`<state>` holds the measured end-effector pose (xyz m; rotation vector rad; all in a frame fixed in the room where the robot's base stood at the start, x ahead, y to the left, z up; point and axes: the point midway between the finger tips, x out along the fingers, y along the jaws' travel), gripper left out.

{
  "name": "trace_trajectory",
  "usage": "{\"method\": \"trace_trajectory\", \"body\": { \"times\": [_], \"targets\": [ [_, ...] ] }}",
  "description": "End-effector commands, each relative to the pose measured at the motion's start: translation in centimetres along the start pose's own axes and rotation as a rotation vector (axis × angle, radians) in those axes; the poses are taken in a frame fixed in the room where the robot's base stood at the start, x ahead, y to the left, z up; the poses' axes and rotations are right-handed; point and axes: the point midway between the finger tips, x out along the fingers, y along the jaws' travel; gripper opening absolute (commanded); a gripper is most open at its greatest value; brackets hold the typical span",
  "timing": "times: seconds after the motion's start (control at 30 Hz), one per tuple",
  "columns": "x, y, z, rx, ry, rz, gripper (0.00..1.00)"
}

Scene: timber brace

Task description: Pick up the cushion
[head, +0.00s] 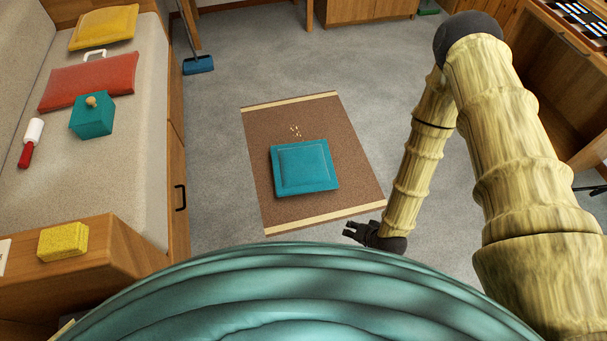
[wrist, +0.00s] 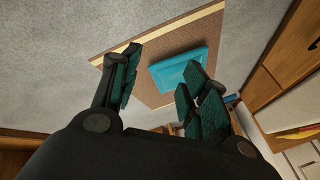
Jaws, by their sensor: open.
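A teal square cushion (head: 304,167) lies flat on a brown mat with pale end strips (head: 265,190) on the floor. In the head view my gripper (head: 350,232) is near the mat's lower right corner, below and to the right of the cushion and apart from it. In the wrist view my gripper (wrist: 160,90) is open, its fingers spread and nothing between them. The cushion (wrist: 180,68) shows there beyond the fingers, its right part partly hidden by the right finger.
Crumbs (head: 296,131) lie on the mat just beyond the cushion. A bench (head: 140,120) at left carries a red cushion (head: 90,80), a yellow cushion (head: 104,27), a teal box (head: 92,116) and a lint roller (head: 31,143). A blue broom head (head: 198,65) stands near the bench. Grey carpet surrounds the mat.

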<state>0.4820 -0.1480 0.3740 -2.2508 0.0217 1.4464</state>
Motion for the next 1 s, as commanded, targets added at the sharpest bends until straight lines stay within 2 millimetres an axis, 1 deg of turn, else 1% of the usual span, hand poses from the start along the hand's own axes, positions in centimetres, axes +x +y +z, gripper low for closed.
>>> {"method": "trace_trajectory", "body": {
  "times": [0.03,0.2,0.4,0.6,0.7,0.9,1.0],
  "targets": [
    [3.1,0.2,0.1,0.026,0.027,-0.030,0.45],
    [9.4,-1.1,-1.4,0.126,0.118,-0.146,0.45],
    [16.1,-2.6,-3.3,0.246,0.211,-0.294,0.45],
    [22.0,-3.9,-5.0,0.365,0.287,-0.453,0.45],
    [24.6,-4.4,-5.9,0.422,0.320,-0.537,0.45],
    [29.4,-5.0,-7.5,0.534,0.370,-0.709,0.45],
    [31.4,-5.2,-8.3,0.584,0.388,-0.794,0.45]
  ]
}}
